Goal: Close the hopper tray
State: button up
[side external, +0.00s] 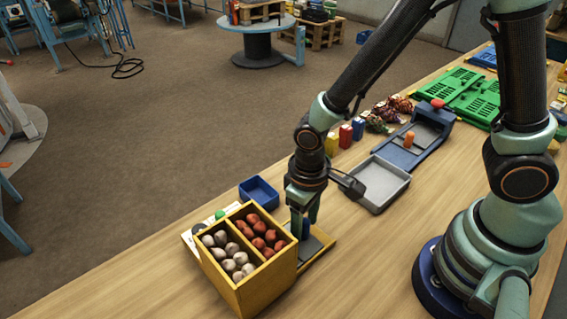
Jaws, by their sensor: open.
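The hopper is a yellow wooden box (258,287) at the front left of the bench. Its two compartments hold grey-white lumps (225,250) and red-brown lumps (262,232). A low tray (319,251), with a dark floor and yellow rim, sticks out at the box's right side; I take it to be the hopper tray. My gripper (304,232) points down at the tray's inner end, close beside the box's right wall. It is open, and I see nothing held in it. The box partly hides the fingertips, so I cannot tell whether they touch the tray.
A small blue bin (259,192) stands behind the box. A grey tray (380,183) and a blue device with an orange knob (410,139) stand to the right. Small coloured packs (345,136), net bags (381,116) and green crates (470,94) are farther back. The front bench is clear.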

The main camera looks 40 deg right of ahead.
notch_tip(320, 180, up, 12)
dwell(0.6)
notch_tip(320, 180, down, 12)
jog(key=m, duration=0.5)
jog(key=shift+r, duration=0.25)
dwell(0.5)
grip_shut()
dwell(1.4)
